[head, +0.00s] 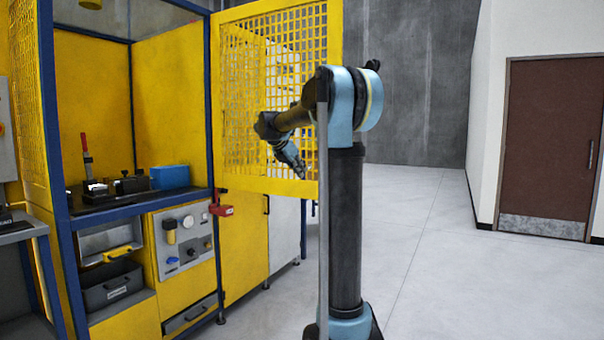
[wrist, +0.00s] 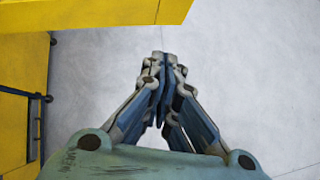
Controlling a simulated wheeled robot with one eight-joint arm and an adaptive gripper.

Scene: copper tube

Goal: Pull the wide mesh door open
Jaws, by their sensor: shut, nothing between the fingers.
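The wide mesh door (head: 240,184) is a yellow frame with yellow grid, in the middle of the head view. It stands swung out to the right of the blue post, and the cell's front opening beside it is uncovered. My gripper (head: 304,174) is in front of the door's lower right part in the head view, pointing down and right. In the wrist view my gripper (wrist: 163,56) has its fingertips together with nothing between them. A yellow edge, likely the door's lower frame (wrist: 100,14), crosses the top left there. My arm hides part of the door's right side.
The yellow cell (head: 175,100) holds a dark bench with a blue box (head: 170,177) and a red-handled clamp (head: 86,150). A red latch block (head: 222,210) sits on the blue post. Grey floor (head: 430,250) is clear to the right, up to a brown door (head: 548,130).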

